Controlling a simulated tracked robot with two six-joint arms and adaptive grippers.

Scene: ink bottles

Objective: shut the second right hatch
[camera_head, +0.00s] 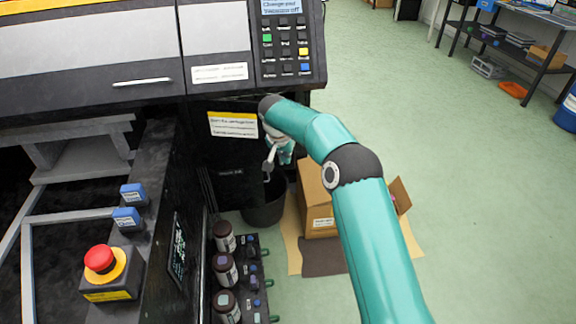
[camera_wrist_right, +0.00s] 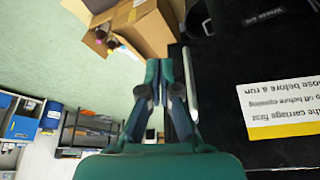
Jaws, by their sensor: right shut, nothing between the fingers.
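The dark side of the printer carries a label with a yellow band (camera_head: 233,124); that label also shows in the right wrist view (camera_wrist_right: 282,108). I cannot tell which part is the second right hatch or how far open it stands. My right gripper (camera_head: 272,160) is in front of this dark side, partly hidden behind its own wrist. In the right wrist view its fingers (camera_wrist_right: 164,68) are together and empty. A pale grey bar (camera_wrist_right: 190,85), perhaps a handle, runs close beside the fingers; contact is unclear. My left gripper is out of view.
A black bin (camera_head: 264,208) and an open cardboard box (camera_head: 316,205) stand below and beside my right arm. Several dark ink bottles (camera_head: 225,270) stand lower left. A red stop button (camera_head: 99,258) is further left. Green floor is free at right.

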